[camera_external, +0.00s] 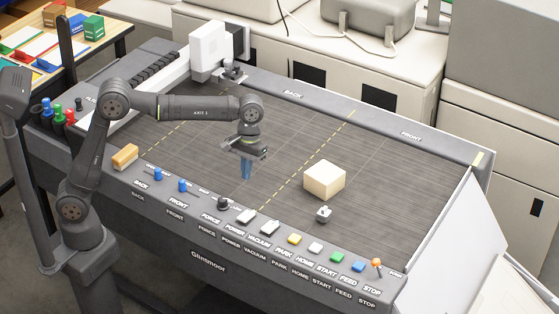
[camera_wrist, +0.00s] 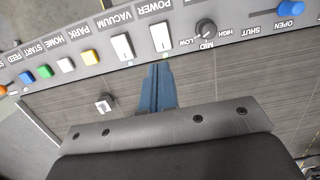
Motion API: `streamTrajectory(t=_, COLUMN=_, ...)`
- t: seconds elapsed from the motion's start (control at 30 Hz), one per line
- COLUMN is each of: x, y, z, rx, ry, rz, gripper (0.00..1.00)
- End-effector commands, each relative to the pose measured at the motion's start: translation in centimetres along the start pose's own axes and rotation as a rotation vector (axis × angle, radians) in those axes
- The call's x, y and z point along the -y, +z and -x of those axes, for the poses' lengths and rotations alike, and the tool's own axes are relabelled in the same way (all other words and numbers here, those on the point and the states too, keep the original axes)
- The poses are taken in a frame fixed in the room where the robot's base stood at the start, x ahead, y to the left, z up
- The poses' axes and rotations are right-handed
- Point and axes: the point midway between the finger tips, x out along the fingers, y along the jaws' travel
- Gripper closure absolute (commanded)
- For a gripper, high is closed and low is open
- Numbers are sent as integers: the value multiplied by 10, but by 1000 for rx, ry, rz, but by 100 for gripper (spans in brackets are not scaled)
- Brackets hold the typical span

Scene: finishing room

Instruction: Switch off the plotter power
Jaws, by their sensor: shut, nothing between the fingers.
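The plotter's power switch is a white rocker (camera_external: 246,216) on the grey front panel, above a POWER label and between the force knob and the vacuum switch. It also shows in the wrist view (camera_wrist: 161,37), with a small greenish spot beside its edge. I cannot tell which way it is tilted. My gripper (camera_external: 246,176) has blue fingers, shut together and empty, pointing down over the dark bed behind the panel. In the wrist view its fingertips (camera_wrist: 159,68) appear just short of the power switch, apart from it.
The similar white vacuum switch (camera_wrist: 122,46) sits close beside it, and the dark force knob (camera_wrist: 205,28) on the other side. Coloured buttons line the panel. A cream block (camera_external: 324,182) and a small pale-topped piece (camera_external: 324,213) stand on the bed. A white carriage (camera_external: 208,50) stands at the back left.

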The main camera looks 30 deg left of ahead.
Motion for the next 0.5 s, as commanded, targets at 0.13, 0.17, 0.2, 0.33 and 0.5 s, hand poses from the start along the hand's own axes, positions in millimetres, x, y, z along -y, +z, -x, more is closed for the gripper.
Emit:
streamTrajectory(t=0.13, x=0, y=0, z=-9, rx=2, ry=-3, rz=0, gripper=100)
streamTrajectory(t=0.17, x=0, y=0, z=-12, rx=2, ry=-3, rz=0, gripper=100)
streamTrajectory(t=0.2, x=0, y=0, z=-18, rx=2, ry=-3, rz=0, gripper=100)
streamTrajectory(t=0.33, x=1, y=1, z=-43, rx=3, ry=-4, rz=-1, gripper=100)
streamTrajectory(t=0.5, x=1, y=1, z=-81, rx=3, ry=-5, rz=-1, gripper=100)
